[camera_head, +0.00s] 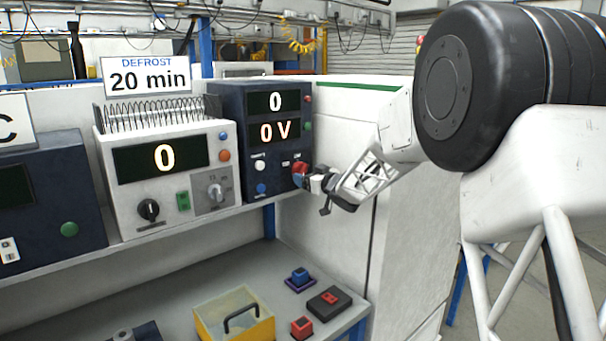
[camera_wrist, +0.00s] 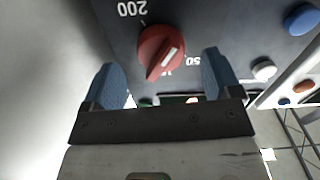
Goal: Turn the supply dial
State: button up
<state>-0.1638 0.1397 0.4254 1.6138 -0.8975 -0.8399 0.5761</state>
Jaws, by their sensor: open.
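The supply (camera_head: 228,135) is a dark blue box at the right end of the shelf, its displays reading "0" and "0 V". Its red supply dial (camera_head: 299,168) is low on the right of the front, partly hidden by my gripper (camera_head: 310,181). In the wrist view, the dial (camera_wrist: 161,51) is a round red knob with a slanted white pointer bar. The labels around it appear upside down, including "200" and "50". My gripper (camera_wrist: 164,76) is open, with one blue fingertip on each side of the dial's lower part. I see gaps; contact is not visible.
White (camera_wrist: 264,70) and blue (camera_wrist: 301,19) buttons sit right of the dial in the wrist view. A white device (camera_head: 165,185) marked "0" stands left of the supply. A yellow-sided box (camera_head: 235,322) and small red and blue parts lie on the lower bench.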

aim_at(305, 173)
jog(key=shift+x, duration=1.65)
jog(key=shift+c, duration=0.3)
jog(key=c, duration=0.9)
jog(key=shift+n, duration=0.4)
jog(key=n, duration=0.4)
jog(key=shift+d, duration=0.1)
jog(key=shift+w+r+n, duration=0.1)
jog(key=shift+n, duration=2.2)
